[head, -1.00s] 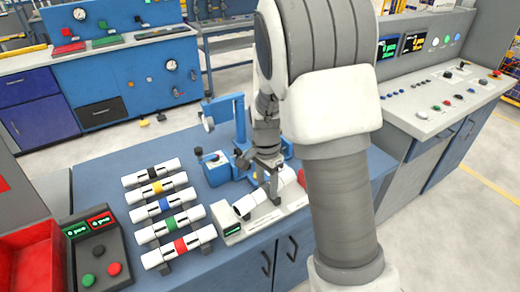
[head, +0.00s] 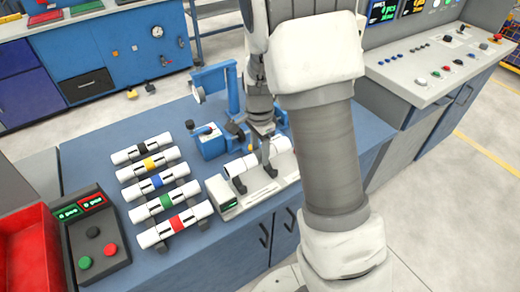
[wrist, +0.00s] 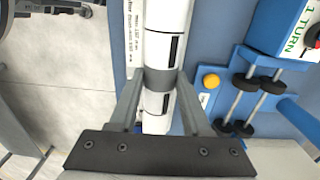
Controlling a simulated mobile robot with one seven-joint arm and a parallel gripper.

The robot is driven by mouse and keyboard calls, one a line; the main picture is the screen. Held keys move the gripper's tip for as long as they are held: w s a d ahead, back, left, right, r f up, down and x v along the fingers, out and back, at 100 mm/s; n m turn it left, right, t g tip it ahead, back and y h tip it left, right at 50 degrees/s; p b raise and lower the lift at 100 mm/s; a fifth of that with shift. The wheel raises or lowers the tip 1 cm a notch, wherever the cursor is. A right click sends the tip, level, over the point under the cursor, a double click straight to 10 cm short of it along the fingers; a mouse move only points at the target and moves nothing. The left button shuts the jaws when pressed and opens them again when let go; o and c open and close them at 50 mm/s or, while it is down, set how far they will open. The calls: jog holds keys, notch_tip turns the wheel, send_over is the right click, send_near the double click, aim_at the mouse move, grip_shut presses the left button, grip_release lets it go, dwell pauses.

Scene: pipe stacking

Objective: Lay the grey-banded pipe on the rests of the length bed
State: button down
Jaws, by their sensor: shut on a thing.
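The grey-banded pipe (head: 246,163) is white, with a grey band that shows in the wrist view (wrist: 161,80). My gripper (head: 266,160) is shut on it, and in the wrist view its fingers (wrist: 160,118) are on either side of the pipe near the band. The pipe lies roughly level along the length bed (head: 258,190), a pale unit with a green display. Whether it touches the rests or is just above or behind them, I cannot tell. My arm hides part of the pipe's right end.
Several white pipes with coloured bands (head: 165,180) lie in a rack to the left. A blue fixture (head: 212,140) stands just behind the bed. A button box (head: 97,235) and a red bin (head: 30,250) are at the front left.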

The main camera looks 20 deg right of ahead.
jog(key=b, duration=0.3)
send_over(260, 178)
jog(key=shift+w+f, duration=0.1)
jog(key=shift+f, duration=2.7)
jog(key=shift+f+b, duration=0.4)
jog(key=shift+f, duration=0.1)
jog(key=shift+c, duration=1.4)
grip_release()
notch_tip(260, 178, up, 18)
jog(key=p, duration=0.2)
jog(key=shift+w+f+p, duration=0.2)
jog(key=shift+f+p, duration=0.05)
jog(key=shift+p, duration=0.15)
